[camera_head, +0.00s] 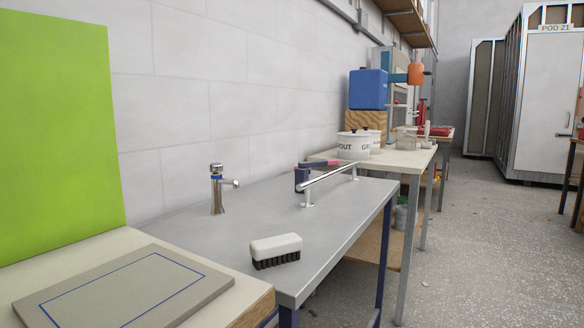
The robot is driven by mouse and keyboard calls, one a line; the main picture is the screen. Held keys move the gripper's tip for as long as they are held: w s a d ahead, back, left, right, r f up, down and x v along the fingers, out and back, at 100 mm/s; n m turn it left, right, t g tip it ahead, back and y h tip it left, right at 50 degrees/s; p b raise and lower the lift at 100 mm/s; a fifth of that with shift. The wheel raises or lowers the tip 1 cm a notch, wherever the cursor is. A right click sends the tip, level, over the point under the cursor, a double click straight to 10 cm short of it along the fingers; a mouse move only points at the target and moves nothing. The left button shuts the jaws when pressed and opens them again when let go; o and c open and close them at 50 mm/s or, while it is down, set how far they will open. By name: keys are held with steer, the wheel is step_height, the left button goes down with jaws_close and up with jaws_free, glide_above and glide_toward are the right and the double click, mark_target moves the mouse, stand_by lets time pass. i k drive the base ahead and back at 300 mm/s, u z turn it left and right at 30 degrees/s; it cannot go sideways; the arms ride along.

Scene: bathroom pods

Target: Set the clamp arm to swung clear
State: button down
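What looks like the clamp arm (319,164) is a short dark bar with a reddish part, on a small dark blue upright block (301,179). It stands near the far end of the grey metal bench (240,240), behind a shiny chrome rail (330,176). The arm lies roughly level and points right, along the back of the rail. The rail partly covers it, and I cannot tell whether it touches anything underneath. My gripper is not in view.
A chrome tap (217,188) stands at the bench's back edge. A white brush (276,249) with black bristles lies at the front. A pale table with a flat board (120,292) is nearest. A white grout tub (353,145) stands beyond. Open floor (460,260) lies right.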

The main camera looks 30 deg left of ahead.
mark_target(326, 163)
steer(key=u, duration=0.7)
steer(key=i, duration=0.45)
